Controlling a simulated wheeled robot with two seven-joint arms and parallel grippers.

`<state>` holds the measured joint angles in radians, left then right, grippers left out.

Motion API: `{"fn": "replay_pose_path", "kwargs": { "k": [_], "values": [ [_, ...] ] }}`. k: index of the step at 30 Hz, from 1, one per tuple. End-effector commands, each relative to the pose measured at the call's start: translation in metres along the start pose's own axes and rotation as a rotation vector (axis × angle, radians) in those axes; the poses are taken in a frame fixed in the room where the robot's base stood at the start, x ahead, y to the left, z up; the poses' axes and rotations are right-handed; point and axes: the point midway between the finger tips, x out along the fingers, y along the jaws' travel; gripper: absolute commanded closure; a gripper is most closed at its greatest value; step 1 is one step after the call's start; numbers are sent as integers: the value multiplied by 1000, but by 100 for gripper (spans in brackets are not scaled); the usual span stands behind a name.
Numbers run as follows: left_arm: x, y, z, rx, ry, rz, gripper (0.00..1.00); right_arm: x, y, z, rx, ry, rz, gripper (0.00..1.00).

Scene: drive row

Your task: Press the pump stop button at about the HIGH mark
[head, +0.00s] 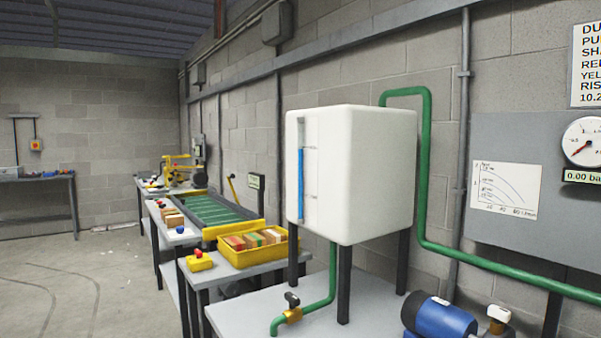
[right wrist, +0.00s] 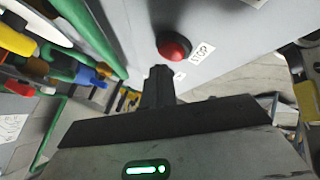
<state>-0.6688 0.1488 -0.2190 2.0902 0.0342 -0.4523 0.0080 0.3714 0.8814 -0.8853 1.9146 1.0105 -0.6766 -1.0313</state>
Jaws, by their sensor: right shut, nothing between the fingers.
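The red stop button (right wrist: 173,48) is on a pale grey panel in the right wrist view, beside a white label reading STOP (right wrist: 202,52). My right gripper (right wrist: 160,73) is shut and empty. Its fingertips are just below the button in the picture; a small gap seems to show between them. The white tank (head: 370,175) stands on dark legs in the head view. Its sight tube (head: 301,183) shows a blue column whose top is at about the upper mark; the mark's lettering is too small to read. My left gripper is in neither view.
A blue pump (head: 440,318) stands at the bottom right beside green pipes (head: 424,170). A gauge panel (head: 515,135) on the right wall reads 0.00 bar. A yellow crate of blocks (head: 245,255) sits on the bench to the left. Floor at the left is open.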

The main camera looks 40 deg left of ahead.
Motion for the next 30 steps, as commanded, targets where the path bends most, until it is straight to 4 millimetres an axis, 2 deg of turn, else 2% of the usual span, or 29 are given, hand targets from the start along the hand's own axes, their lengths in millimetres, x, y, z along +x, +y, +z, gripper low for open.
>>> {"fn": "replay_pose_path", "kwargs": {
  "k": [16, 30],
  "values": [
    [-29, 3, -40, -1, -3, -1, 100, -40, 29, -29, -1, 0, 0, 100],
    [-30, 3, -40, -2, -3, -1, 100, -40, 29, -29, -1, 0, 0, 100]
  ]
}}
